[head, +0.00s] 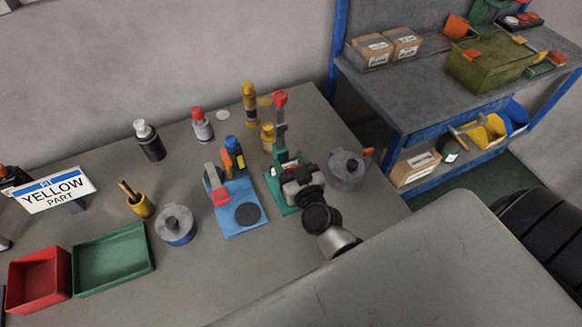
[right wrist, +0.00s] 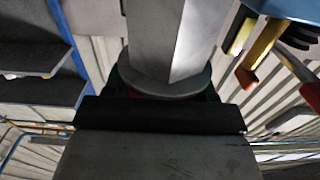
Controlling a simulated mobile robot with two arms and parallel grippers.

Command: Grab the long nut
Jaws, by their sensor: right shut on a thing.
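My right gripper (head: 303,188) is over the green-based fixture with a red-knobbed lever (head: 281,115) in the head view. In the right wrist view, a large grey faceted piece with a round flange at its end, which looks like the long nut (right wrist: 165,45), stands between the dark fingers of my right gripper (right wrist: 166,92). The gripper is shut on it. The fingertips are mostly hidden behind the piece and the dark gripper body. The nut cannot be made out in the head view. My left gripper is not in view.
A blue mat (head: 240,228) with a dark disc lies left of the fixture. A grey lidded pot (head: 346,168) stands close on its right, another pot (head: 175,224) farther left. Several bottles stand behind. Red (head: 40,280) and green (head: 113,258) bins are at the left.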

